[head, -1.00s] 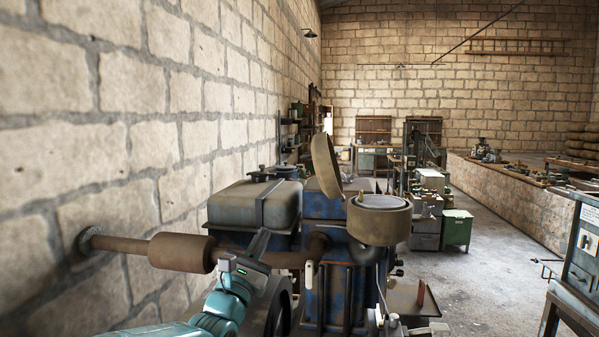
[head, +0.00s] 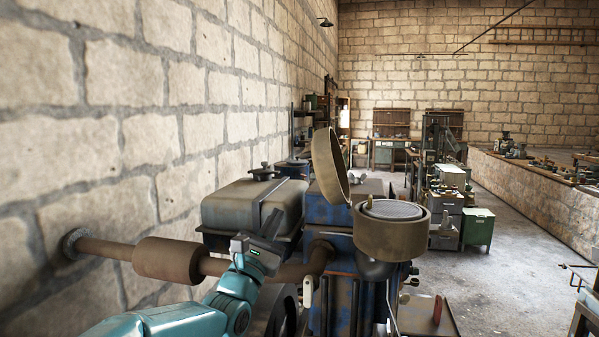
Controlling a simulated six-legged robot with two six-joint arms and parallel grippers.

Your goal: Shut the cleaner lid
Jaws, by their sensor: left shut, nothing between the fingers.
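The cleaner lid (head: 328,172) is a round tan cap. It stands tilted up on edge at the left side of the cleaner bowl (head: 390,235). The bowl is a round tan housing with a grey mesh (head: 394,209) showing in its open top. My left gripper (head: 272,222) is shut and empty. It is to the left of the lid and lower in the picture, in front of the grey tank, and looks apart from the lid. My right gripper is not in view.
A grey tank (head: 240,205) stands left of the blue engine (head: 325,212). A brown exhaust pipe with a thick muffler (head: 168,259) runs from the stone wall to the engine, beside my left arm. Open floor (head: 505,260) lies to the right.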

